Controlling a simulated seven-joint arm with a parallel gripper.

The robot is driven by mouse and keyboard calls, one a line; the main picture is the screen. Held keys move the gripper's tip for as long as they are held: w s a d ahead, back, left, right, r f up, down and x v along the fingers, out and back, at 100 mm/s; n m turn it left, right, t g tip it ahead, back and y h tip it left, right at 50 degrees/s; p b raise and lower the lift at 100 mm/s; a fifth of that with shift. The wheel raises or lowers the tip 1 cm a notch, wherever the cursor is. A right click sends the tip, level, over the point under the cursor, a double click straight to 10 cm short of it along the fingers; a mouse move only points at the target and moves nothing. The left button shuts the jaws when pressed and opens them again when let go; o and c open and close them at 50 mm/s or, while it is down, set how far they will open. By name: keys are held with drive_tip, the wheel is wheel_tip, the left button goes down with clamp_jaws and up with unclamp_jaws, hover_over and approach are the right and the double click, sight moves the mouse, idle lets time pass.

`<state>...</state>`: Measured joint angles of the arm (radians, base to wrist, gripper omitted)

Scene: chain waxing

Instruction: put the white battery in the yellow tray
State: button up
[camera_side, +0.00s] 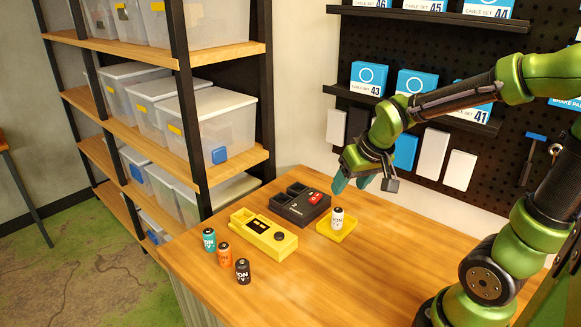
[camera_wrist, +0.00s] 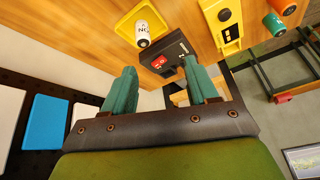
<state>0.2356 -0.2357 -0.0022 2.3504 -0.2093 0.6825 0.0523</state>
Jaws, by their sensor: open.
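The white battery (camera_side: 337,218) stands upright in the small yellow tray (camera_side: 326,232) on the wooden table. In the wrist view the white battery (camera_wrist: 143,33) and the yellow tray (camera_wrist: 122,26) show at the top. My gripper (camera_side: 352,184) is above the table, behind the tray, with nothing between its fingers. Its two teal fingers are spread apart in the wrist view (camera_wrist: 158,88). It is clear of the battery and the tray.
A black device (camera_side: 292,212) with a red part and a yellow device (camera_side: 264,238) lie left of the tray. Teal (camera_side: 209,240), orange (camera_side: 224,254) and black (camera_side: 243,271) batteries stand at the table's left. A shelf rack (camera_side: 186,120) and a pegboard (camera_side: 520,110) stand behind. The table's front right is clear.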

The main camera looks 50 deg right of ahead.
drive_tip(key=s+a+r+t+y, duration=0.1)
drive_tip(key=s+a+r, duration=0.2)
drive_tip(key=a, duration=0.2)
drive_tip(key=s+a+r+n+t+y, duration=0.1)
drive_tip(key=s+a+r+y, duration=0.1)
drive_tip(key=s+a+r, duration=0.2)
drive_tip(key=shift+s+a, duration=0.2)
drive_tip(key=shift+a, duration=0.9)
